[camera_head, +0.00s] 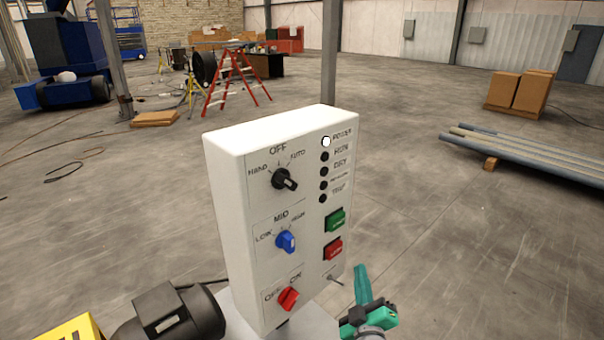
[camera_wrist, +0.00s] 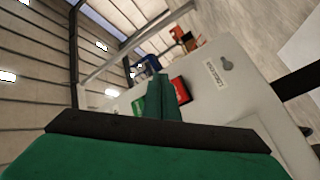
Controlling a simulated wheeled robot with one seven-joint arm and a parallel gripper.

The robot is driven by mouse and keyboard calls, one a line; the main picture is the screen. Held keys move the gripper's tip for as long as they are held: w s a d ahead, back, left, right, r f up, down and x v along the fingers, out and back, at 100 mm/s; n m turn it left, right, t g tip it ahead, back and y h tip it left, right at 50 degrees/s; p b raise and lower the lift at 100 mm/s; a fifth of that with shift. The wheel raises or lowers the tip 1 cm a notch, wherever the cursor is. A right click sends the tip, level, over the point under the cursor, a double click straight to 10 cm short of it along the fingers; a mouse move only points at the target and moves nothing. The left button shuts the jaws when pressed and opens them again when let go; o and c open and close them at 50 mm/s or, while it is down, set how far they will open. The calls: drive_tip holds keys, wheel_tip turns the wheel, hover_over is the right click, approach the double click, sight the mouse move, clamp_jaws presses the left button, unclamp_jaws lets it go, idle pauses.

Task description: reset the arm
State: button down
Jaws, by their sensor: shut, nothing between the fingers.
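My gripper (camera_head: 361,285) is at the lower right of the white control panel (camera_head: 228,205) in the head view, with green fingers pointing up. In the wrist view my gripper (camera_wrist: 162,84) has its green fingers together and empty, in front of the panel face. The panel bears a black knob (camera_head: 285,179), a blue knob (camera_head: 286,241) and a red knob (camera_head: 288,298). A green button (camera_head: 335,221) and a red button (camera_head: 332,249) are on its right side. The top lamp (camera_head: 326,141) is white; the lamps below are dark. I cannot tell whether the fingers touch the panel.
A dark motor (camera_head: 168,318) and a yellow block (camera_head: 72,330) stand left of the panel's foot. Grey pipes (camera_head: 525,150) lie on the floor at right, near cardboard boxes (camera_head: 518,92). A red ladder (camera_head: 235,78) stands behind.

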drive_tip(key=s+a+f+m+g, duration=0.1)
drive_tip(key=s+a+f+m, duration=0.2)
drive_tip(key=s+a+f, duration=0.45)
drive_tip(key=s+a+f+m+g, duration=0.15)
drive_tip(key=s+a+f, duration=0.25)
drive_tip(key=s+f, duration=0.6)
drive_tip(key=s+a+m+y, duration=0.1)
drive_tip(key=s+a, duration=0.3)
drive_tip(key=s, duration=0.8)
drive_tip(key=s+a+r+m+y, duration=0.1)
drive_tip(key=s+a, duration=0.3)
drive_tip(key=s, duration=0.9)
drive_tip(key=shift+r+m+g+y, duration=0.2)
drive_tip(key=shift+m+g+y, duration=0.15)
drive_tip(key=shift+m, duration=0.5)
drive_tip(key=shift+a, duration=0.1)
